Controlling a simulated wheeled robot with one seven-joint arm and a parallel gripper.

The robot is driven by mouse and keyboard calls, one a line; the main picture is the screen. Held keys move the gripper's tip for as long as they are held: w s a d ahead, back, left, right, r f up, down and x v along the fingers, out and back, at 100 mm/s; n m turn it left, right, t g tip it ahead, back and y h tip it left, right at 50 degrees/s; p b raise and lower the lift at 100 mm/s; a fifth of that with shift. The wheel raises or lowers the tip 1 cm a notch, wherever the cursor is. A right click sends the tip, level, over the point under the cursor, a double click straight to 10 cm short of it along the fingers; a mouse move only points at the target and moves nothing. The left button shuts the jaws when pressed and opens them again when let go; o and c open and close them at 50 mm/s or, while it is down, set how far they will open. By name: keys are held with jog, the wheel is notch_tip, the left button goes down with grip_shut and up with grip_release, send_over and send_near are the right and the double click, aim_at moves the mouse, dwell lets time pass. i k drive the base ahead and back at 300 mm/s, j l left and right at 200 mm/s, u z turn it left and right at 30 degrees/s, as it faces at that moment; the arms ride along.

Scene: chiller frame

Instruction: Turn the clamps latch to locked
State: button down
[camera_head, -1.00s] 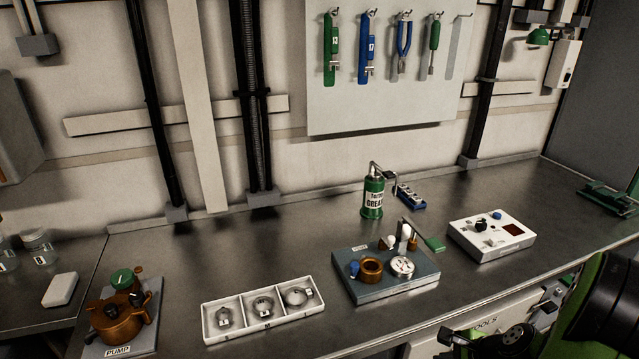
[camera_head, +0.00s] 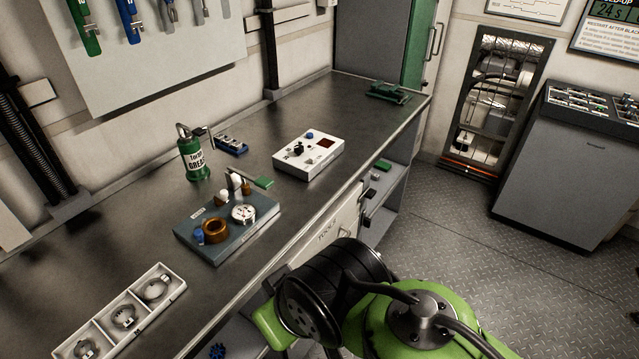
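I cannot make out a part marked as the clamps latch. A green vise-like device (camera_head: 388,91) sits at the far end of the bench. My green and black arm fills the lower middle and right, in front of the bench edge. My gripper's fingertips do not show.
A white control box (camera_head: 309,156), a green grease can (camera_head: 196,158) and a white three-part tray (camera_head: 95,338) stand on the bench. An open frame with pipes (camera_head: 493,95) is in the far wall, beside a grey console (camera_head: 565,175). The floor between is clear.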

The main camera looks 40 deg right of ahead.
aim_at(366, 222)
jog(key=z, duration=1.7)
jog(key=i+l+u, duration=0.2)
jog(key=i+u, duration=0.15)
jog(key=u, duration=0.15)
jog(key=i+l+u, duration=0.3)
jog(key=u, duration=0.2)
jog(key=i+l+u, duration=0.25)
jog(key=l+u, duration=0.2)
